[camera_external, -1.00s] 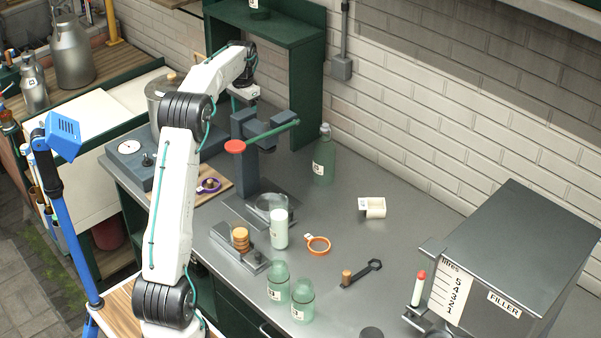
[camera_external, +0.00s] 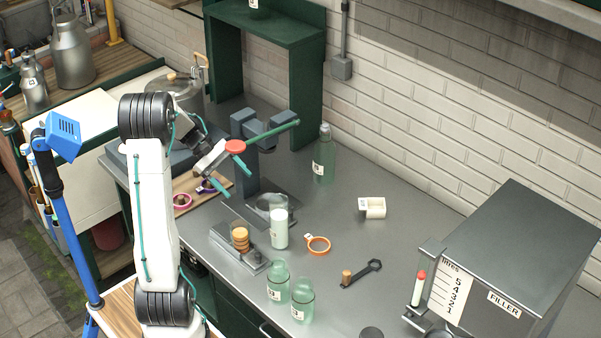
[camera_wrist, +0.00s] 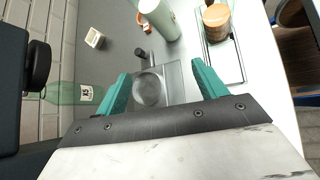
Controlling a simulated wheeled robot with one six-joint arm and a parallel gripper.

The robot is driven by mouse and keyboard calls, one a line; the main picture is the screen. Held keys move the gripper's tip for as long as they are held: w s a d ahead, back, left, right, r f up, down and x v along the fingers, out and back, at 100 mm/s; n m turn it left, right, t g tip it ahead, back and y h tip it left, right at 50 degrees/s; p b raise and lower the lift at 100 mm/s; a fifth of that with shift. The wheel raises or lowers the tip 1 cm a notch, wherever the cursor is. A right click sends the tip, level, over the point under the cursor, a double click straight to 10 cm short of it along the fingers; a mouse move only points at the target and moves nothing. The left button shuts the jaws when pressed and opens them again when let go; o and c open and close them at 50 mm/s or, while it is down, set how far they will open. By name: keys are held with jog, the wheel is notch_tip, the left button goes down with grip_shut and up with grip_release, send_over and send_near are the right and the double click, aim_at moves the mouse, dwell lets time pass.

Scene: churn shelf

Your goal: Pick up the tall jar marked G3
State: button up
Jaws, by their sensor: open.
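I cannot read a G3 mark on any jar. A tall green glass bottle (camera_external: 323,160) with a white label stands upright by the wall; in the wrist view its label (camera_wrist: 87,93) seems to read K5 or X5. A tall jar with white contents (camera_external: 279,229) stands in front of the press; a pale cylinder (camera_wrist: 160,18) in the wrist view looks like it. Two green labelled bottles (camera_external: 278,283) (camera_external: 302,301) stand near the front edge. My gripper (camera_external: 232,177) is open and empty beside the press, its teal fingers (camera_wrist: 162,72) apart above the press base.
The grey press (camera_external: 250,165) with its red-ended lever (camera_external: 270,134) is close to my gripper. A jar of tan discs (camera_external: 240,238), an orange ring (camera_external: 318,245), a wrench (camera_external: 362,275), a white holder (camera_external: 373,208) and the filler (camera_external: 510,260) occupy the counter. The back-right counter is mostly clear.

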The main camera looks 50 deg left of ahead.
aim_at(279, 211)
jog(key=w+d+f+n+t+h, duration=0.1)
jog(key=d+n, duration=0.1)
jog(key=d, duration=0.3)
jog(key=d+f+n, duration=0.1)
jog(key=d+n, duration=0.1)
jog(key=d, duration=0.4)
jog(key=w+d+f+n+t+h, duration=0.1)
jog(key=d+n, duration=0.1)
jog(key=d, duration=0.3)
jog(key=shift+w+d+f+t+h, duration=0.15)
jog(key=shift+w+d+t+h, duration=0.05)
jog(key=shift+w+t+h, duration=0.1)
grip_shut()
jog(key=shift+a, duration=0.1)
